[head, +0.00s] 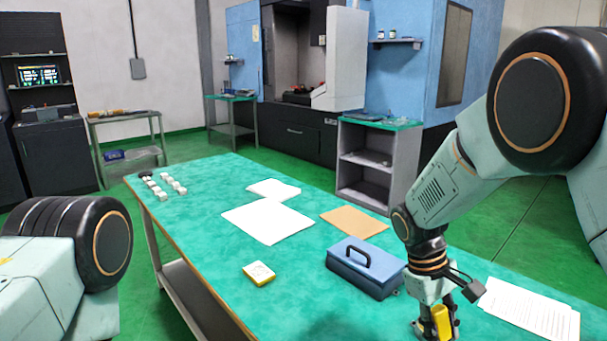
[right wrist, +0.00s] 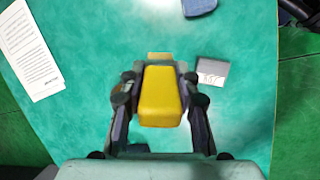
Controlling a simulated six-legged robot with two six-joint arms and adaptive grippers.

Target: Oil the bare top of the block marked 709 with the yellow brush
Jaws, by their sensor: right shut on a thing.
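My right gripper (head: 436,328) is at the front right of the green table, shut on the yellow brush (head: 442,318). In the right wrist view the brush's thick yellow handle (right wrist: 160,95) sits between both fingers, with a tan part (right wrist: 160,56) showing beyond it. A small grey block with a white marked face (right wrist: 212,72) lies on the table just beside the gripper; I cannot read its mark surely. In the head view this block is not visible. No mark 709 is legible in either view. My left gripper is out of view; only my left arm shows.
A blue box with a black handle (head: 365,266) stands left of my right gripper. A white and yellow piece (head: 259,273) lies nearer the front edge. Printed sheets (head: 530,310) lie at right. White paper (head: 268,222), a brown sheet (head: 354,223) and several small white blocks (head: 165,187) lie farther back.

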